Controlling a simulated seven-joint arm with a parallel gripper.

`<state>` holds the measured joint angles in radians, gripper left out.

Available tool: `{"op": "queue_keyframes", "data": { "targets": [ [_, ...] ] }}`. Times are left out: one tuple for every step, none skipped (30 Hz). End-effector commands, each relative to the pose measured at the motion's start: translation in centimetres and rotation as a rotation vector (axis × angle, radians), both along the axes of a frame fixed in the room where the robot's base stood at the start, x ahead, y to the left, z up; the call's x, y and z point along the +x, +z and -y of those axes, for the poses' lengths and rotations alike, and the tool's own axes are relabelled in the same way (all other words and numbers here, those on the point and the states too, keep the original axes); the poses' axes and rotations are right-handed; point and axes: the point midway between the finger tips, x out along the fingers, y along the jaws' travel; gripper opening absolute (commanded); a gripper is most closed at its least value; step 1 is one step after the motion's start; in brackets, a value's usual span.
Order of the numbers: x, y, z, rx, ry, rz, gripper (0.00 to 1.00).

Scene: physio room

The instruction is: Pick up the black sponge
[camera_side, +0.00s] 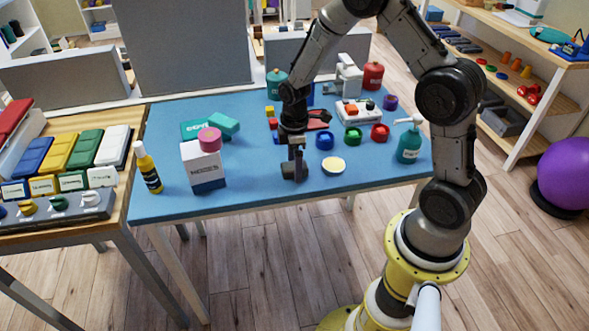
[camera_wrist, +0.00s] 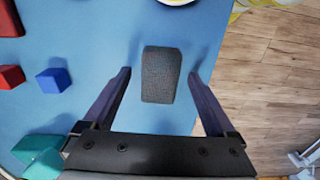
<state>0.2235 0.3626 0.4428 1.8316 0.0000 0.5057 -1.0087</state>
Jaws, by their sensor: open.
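The black sponge (camera_wrist: 161,74) is a dark, rough-faced block lying on the blue table top. In the wrist view it shows between the two fingers of my gripper (camera_wrist: 159,76), with blue table visible on both sides of it. The fingers are apart and do not visibly touch it. In the side view my gripper (camera_side: 295,152) points down over the sponge (camera_side: 294,173), near the table's front edge. The fingers are small there, and their exact height above the sponge is hard to tell.
A white box (camera_side: 203,168) with a pink cylinder (camera_side: 209,139) on top stands left of the sponge. A pale yellow disc (camera_side: 333,166) lies to its right, with blue (camera_side: 325,141) and green (camera_side: 353,138) rings behind. The blue table (camera_side: 245,200) is clear in front.

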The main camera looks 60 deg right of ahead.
Motion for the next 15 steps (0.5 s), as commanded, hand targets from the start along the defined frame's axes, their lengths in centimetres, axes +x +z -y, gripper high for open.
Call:
{"op": "queue_keyframes", "data": {
  "targets": [
    [0.04, -0.28, -0.01, -0.001, 0.000, 0.001, 0.91],
    [0.04, -0.37, 0.00, 0.000, 0.000, 0.001, 0.91],
    [0.05, -0.42, -0.01, 0.000, 0.000, 0.001, 0.91],
    [0.05, -0.42, -0.01, 0.000, 0.000, 0.001, 0.91],
    [0.05, -0.41, -0.01, 0.000, 0.000, 0.001, 0.91],
    [0.05, -0.40, -0.01, 0.000, 0.000, 0.001, 0.91],
    [0.05, -0.40, -0.01, 0.000, 0.000, 0.001, 0.91],
    [0.05, -0.39, -0.01, 0.000, 0.000, 0.001, 0.91],
    [0.05, -0.38, -0.01, 0.000, 0.000, 0.001, 0.86],
    [0.05, -0.38, -0.01, 0.000, 0.000, 0.001, 0.80],
    [0.05, -0.38, -0.01, 0.000, 0.000, 0.001, 0.75],
    [0.05, -0.37, -0.01, 0.000, 0.000, 0.001, 0.68],
    [0.05, -0.37, -0.01, 0.000, 0.000, 0.001, 0.62],
    [0.05, -0.37, -0.01, 0.000, 0.000, 0.001, 0.57],
    [0.05, -0.36, -0.01, 0.000, 0.000, 0.001, 0.50]
  ]
}}
